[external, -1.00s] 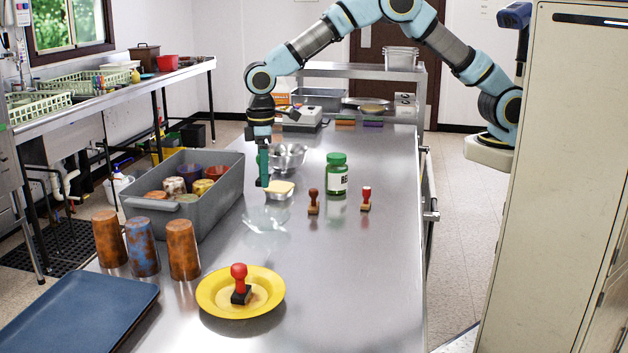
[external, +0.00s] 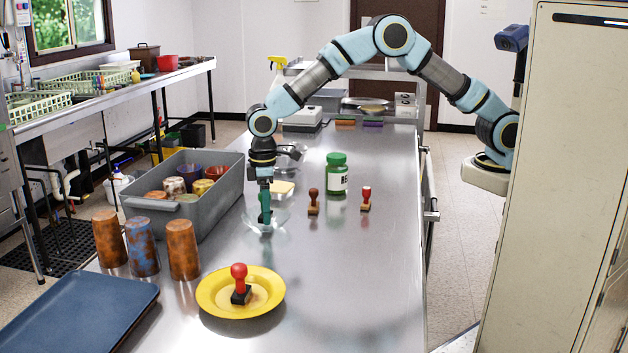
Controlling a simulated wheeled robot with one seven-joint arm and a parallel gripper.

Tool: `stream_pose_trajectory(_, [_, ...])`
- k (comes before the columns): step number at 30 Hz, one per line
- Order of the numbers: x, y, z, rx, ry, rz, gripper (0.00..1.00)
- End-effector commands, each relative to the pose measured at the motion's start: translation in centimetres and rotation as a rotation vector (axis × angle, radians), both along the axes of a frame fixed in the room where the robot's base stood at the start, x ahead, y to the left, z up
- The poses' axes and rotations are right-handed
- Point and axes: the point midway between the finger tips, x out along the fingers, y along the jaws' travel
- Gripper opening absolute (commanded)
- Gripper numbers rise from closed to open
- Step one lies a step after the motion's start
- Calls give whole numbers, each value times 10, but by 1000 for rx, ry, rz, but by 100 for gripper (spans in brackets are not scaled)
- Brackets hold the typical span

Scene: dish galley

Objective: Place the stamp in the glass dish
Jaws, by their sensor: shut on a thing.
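The clear glass dish (external: 280,217) stands on the steel counter, right of the grey tub. My gripper (external: 265,222) points straight down over the dish, its tips low within the dish's outline. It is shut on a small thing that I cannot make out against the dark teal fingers. A red-handled stamp (external: 239,284) stands upright on a yellow plate (external: 211,297) at the front. A brown stamp (external: 314,202) and a smaller red-topped stamp (external: 366,199) stand upright to the right of the dish.
A grey tub (external: 190,216) with cups is close left of my gripper. Rusty tumblers (external: 183,250) and a blue tray (external: 75,305) are at front left. A green-capped bottle (external: 337,176), a pale yellow block (external: 283,187) and a metal bowl are behind.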

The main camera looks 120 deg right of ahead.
Motion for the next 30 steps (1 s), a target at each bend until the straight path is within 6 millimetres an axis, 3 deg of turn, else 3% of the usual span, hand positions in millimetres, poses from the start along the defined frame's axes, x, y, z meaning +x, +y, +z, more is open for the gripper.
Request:
stream_pose_trajectory(12, [0,0,-8,0,0,0,15])
stream_pose_trajectory(13, [0,0,-8,0,0,0,73])
stream_pose_trajectory(20, [0,0,-8,0,0,0,98])
stream_pose_trajectory(30, [0,0,-8,1,0,0,100])
